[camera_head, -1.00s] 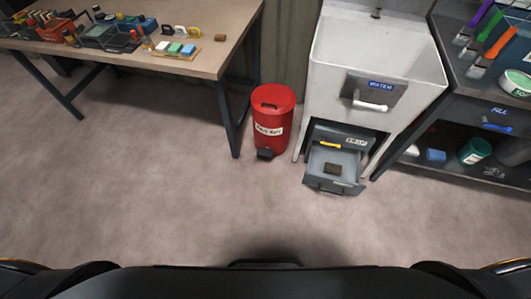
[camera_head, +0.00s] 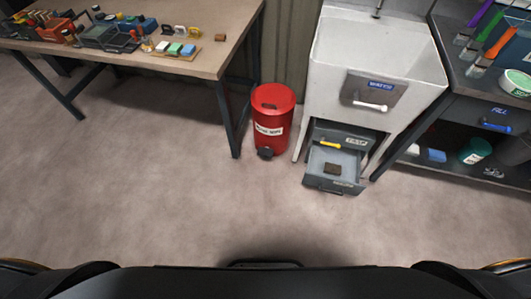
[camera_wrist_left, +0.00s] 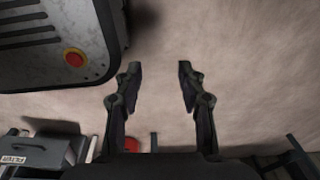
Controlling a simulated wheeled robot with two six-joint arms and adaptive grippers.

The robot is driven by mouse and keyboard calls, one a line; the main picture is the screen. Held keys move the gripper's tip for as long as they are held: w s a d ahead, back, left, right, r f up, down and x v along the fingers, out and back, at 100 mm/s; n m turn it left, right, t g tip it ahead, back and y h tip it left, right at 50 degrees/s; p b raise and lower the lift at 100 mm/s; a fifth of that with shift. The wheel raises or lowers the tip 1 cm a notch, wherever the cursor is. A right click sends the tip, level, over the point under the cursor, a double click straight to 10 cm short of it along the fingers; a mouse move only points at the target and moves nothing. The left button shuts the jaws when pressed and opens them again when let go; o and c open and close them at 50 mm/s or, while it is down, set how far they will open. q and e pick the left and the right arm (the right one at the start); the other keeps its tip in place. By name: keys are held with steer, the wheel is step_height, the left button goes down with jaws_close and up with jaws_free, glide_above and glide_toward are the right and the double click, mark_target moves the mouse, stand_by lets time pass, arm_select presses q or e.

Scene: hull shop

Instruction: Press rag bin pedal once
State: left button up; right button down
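The red rag bin (camera_head: 273,113) stands on the floor between the workbench and the sink, with its red lid closed and a white label on its front. Its black pedal (camera_head: 265,153) sticks out at the bottom front, just above the floor. My left gripper (camera_wrist_left: 158,70) shows in the left wrist view, open and empty, its two dark fingers apart over bare floor and away from the bin. Neither gripper shows in the head view, and my right gripper is not seen.
A workbench (camera_head: 196,61) with tools stands on the left. A white sink (camera_head: 325,92) stands right of the bin, with an open grey drawer (camera_head: 335,184) jutting out below. A dark shelf unit (camera_head: 466,123) is at the right. The floor in front is clear.

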arm_select(q)
jaws_close()
stand_by(1.4)
